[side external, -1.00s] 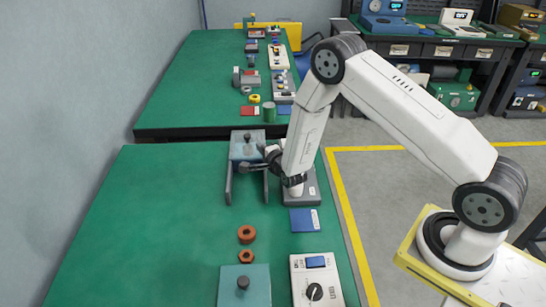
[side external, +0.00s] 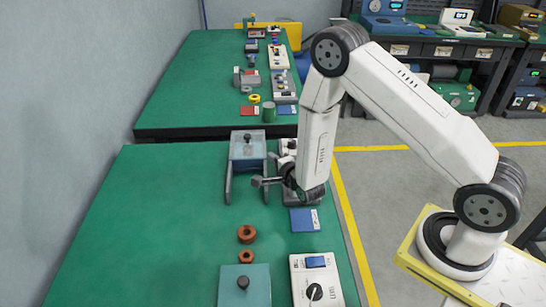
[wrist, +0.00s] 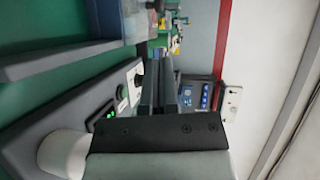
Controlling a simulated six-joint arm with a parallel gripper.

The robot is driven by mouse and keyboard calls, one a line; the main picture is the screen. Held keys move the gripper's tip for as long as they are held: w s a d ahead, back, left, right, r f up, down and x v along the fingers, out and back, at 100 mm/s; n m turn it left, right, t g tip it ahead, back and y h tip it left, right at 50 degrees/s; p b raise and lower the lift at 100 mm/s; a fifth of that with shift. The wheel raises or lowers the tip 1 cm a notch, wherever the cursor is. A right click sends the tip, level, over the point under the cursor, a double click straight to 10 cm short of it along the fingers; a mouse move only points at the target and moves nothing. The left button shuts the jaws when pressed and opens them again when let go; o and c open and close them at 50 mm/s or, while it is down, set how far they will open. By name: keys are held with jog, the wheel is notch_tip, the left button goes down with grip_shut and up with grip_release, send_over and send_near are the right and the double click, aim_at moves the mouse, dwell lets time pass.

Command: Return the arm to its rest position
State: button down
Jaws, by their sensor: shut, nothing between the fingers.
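My gripper (side external: 258,182) is in front of the grey fixture with two prongs (side external: 247,150), near its right prong, over the green bench. Its fingers look closed and empty. In the wrist view my gripper (wrist: 155,68) points away, with dark fingers together. I cannot tell its exact height above the bench. My forearm hides part of the white-and-grey instrument (side external: 287,150) just behind it. In the wrist view a grey panel with a green-lit switch and knobs (wrist: 100,115) lies close to the left of the fingers.
Two copper-coloured rings (side external: 247,234) lie on the green bench (side external: 150,220). A blue card (side external: 304,220), a teal block with a black knob (side external: 243,284) and a white meter with a dial (side external: 316,280) stand nearer. The bench's left side is clear.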

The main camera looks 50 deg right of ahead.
jog(key=shift+r, duration=0.15)
jog(key=s+a+r+n+g+y, duration=0.2)
jog(key=s+r+n+g, duration=0.3)
jog(key=s+n, duration=0.5)
jog(key=s+a+r+n+g+y, duration=0.2)
jog(key=s+a+r+n+g, duration=0.1)
jog(key=s+r+n+g, duration=0.2)
jog(key=s+n+g, duration=0.2)
jog(key=s+n, duration=0.2)
jog(key=n, duration=0.2)
jog(key=shift+s+r+g+y, duration=0.3)
jog(key=shift+s+r+g, duration=0.05)
jog(key=shift+s+g, duration=0.05)
